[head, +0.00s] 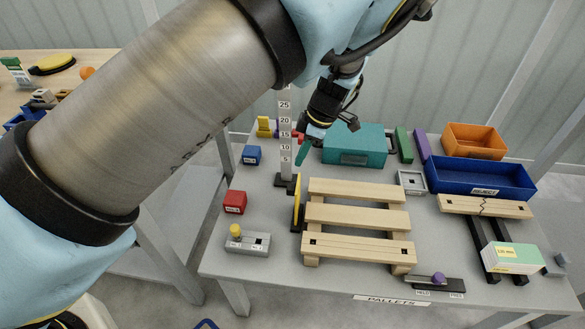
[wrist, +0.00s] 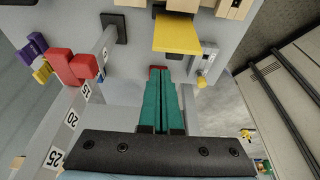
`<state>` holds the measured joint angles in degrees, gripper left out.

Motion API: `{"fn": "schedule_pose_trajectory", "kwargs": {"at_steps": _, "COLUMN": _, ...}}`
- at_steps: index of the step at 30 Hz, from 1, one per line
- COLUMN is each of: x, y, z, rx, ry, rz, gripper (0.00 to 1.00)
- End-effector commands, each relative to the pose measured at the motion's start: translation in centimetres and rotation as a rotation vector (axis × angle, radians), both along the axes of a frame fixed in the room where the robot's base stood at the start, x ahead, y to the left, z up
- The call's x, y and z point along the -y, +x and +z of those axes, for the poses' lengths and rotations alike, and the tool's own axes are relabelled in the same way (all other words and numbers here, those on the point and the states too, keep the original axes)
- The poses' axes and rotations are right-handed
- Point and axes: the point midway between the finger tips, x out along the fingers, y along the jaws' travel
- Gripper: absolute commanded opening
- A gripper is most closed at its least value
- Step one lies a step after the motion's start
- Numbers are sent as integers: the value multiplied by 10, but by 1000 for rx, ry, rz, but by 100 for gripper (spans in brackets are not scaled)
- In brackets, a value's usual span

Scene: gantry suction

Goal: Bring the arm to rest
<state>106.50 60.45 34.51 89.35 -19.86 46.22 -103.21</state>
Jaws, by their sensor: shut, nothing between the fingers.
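My gripper (head: 303,153) hangs from my arm over the back left part of the grey table (head: 265,258), just right of the numbered white post. Its teal fingers also show in the wrist view (wrist: 158,72), pressed together with nothing between them. In the head view the fingers point down and stand left of a teal box (head: 355,145). My arm crosses the upper left of the head view and hides part of the room behind it.
The numbered post (head: 285,105) stands close beside my gripper. A wooden pallet (head: 357,216) with a yellow plate (head: 297,203) at its left lies in front. A blue bin (head: 482,176) and an orange bin (head: 473,141) stand right. Red (head: 235,202) and blue (head: 252,155) blocks sit left.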

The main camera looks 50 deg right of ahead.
Motion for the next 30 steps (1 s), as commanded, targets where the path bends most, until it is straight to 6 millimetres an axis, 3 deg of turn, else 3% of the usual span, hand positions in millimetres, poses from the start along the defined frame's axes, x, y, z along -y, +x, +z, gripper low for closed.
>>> {"fn": "schedule_pose_trajectory", "kwargs": {"at_steps": 9, "x": 8, "y": -12, "z": 19, "rx": 2, "ry": 1, "rz": 0, "gripper": 0}}
{"fn": "schedule_pose_trajectory", "kwargs": {"at_steps": 17, "x": 4, "y": -3, "z": 21, "rx": -7, "ry": 3, "rz": 3, "gripper": 0}}
{"fn": "schedule_pose_trajectory", "kwargs": {"at_steps": 20, "x": -10, "y": 26, "z": 30, "rx": -35, "ry": 8, "rz": 6, "gripper": 0}}
{"fn": "schedule_pose_trajectory", "kwargs": {"at_steps": 23, "x": -39, "y": 70, "z": 43, "rx": -86, "ry": 15, "rz": -2, "gripper": 0}}
{"fn": "schedule_pose_trajectory", "kwargs": {"at_steps": 27, "x": -94, "y": 131, "z": 64, "rx": -167, "ry": 8, "rz": -40, "gripper": 0}}
{"fn": "schedule_pose_trajectory", "kwargs": {"at_steps": 30, "x": -136, "y": 165, "z": 79, "rx": -213, "ry": -8, "rz": -78, "gripper": 0}}
